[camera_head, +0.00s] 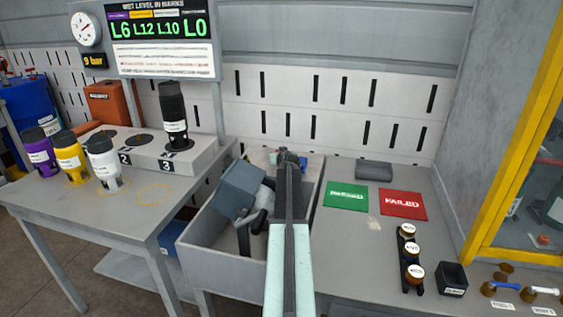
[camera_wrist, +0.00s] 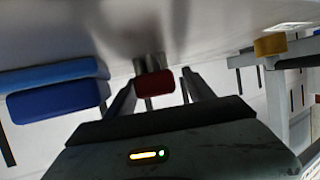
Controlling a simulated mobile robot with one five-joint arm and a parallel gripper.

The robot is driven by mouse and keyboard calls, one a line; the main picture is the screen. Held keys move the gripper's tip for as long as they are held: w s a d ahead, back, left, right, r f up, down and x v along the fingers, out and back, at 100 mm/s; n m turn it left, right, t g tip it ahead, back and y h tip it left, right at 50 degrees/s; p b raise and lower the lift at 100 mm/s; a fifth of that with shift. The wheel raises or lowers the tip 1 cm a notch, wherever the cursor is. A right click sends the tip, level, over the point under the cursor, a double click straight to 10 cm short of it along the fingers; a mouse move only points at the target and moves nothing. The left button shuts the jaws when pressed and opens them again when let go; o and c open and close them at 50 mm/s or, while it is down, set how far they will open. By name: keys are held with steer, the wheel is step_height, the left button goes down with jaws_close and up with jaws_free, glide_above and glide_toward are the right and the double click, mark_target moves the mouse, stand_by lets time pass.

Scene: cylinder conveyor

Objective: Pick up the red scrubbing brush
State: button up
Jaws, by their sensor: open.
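In the wrist view a small dark red block (camera_wrist: 154,83), which looks like the red scrubbing brush, shows between and beyond the two fingers of my gripper (camera_wrist: 158,86). A short grey part stands behind it. The fingers are apart, with nothing clamped. Whether they reach alongside the red block cannot be told. In the head view my gripper (camera_head: 289,158) is small and partly hidden by my arm, over the far end of a grey open bin (camera_head: 219,262).
The bin also holds a blue-grey box-like tool (camera_head: 239,188). Blue blocks (camera_wrist: 58,100) lie left in the wrist view. Left stands a table (camera_head: 110,215) with several bottles; right, a counter (camera_head: 350,265) with green (camera_head: 347,197) and red (camera_head: 403,204) mats and a vial rack.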

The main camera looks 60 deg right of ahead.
jaws_close()
steer(key=shift+r, duration=0.15)
